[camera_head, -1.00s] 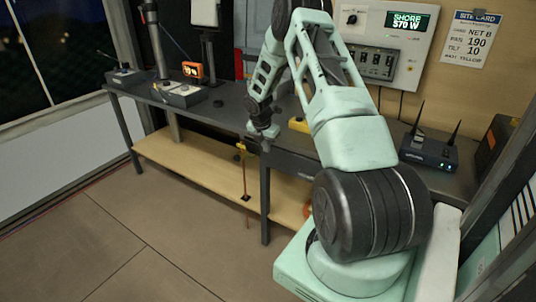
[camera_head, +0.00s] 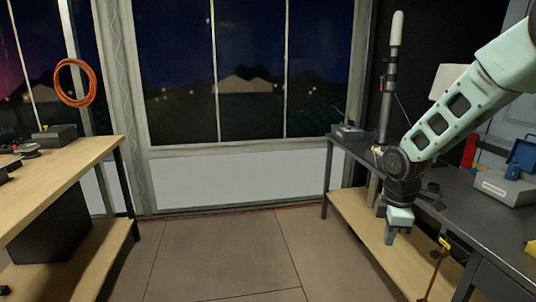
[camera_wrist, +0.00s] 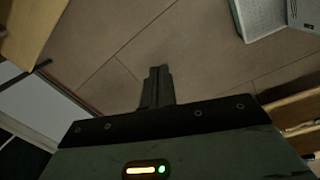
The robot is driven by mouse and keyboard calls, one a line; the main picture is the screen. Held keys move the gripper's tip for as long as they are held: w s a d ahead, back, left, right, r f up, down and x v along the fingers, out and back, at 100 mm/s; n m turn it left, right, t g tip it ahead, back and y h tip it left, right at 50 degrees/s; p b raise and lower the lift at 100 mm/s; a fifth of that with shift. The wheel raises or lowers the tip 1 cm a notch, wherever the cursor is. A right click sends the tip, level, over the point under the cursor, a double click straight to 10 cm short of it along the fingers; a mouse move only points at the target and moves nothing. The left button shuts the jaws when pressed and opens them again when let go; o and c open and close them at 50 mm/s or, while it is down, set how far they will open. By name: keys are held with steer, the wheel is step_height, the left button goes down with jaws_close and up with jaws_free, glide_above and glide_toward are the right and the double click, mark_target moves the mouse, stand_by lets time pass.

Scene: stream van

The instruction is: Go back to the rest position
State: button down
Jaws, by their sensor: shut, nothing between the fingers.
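My gripper (camera_head: 390,236) hangs at the right of the head view, pointing down beside the front edge of the dark workbench (camera_head: 462,204). Its fingers are together with nothing between them. In the wrist view my gripper (camera_wrist: 157,75) shows its closed fingers over bare brown floor (camera_wrist: 200,45). My pale green arm reaches in from the upper right of the head view, bent down at the wrist.
A wooden table (camera_head: 60,165) stands at the left, with an orange cable coil (camera_head: 75,83) hung above it. The floor (camera_head: 220,250) between table and workbench is clear. A yellow-topped rod (camera_head: 440,258) stands by the workbench. A black pole (camera_head: 388,85) rises at its far end.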

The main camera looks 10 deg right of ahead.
steer(key=s+a+r+m, duration=0.2)
steer(key=s+a+r, duration=0.2)
steer(key=s+a, duration=0.5)
steer(key=s+a+r+m, duration=0.1)
steer(key=s+a+m, duration=0.1)
steer(key=s+a, duration=0.4)
steer(key=s+a+r+m+g+y, duration=0.1)
steer(key=s+a, duration=0.5)
steer(key=s, duration=0.7)
steer(key=shift+s+a+r+m, duration=0.25)
steer(key=shift+r+m, duration=0.2)
steer(key=shift+m, duration=0.25)
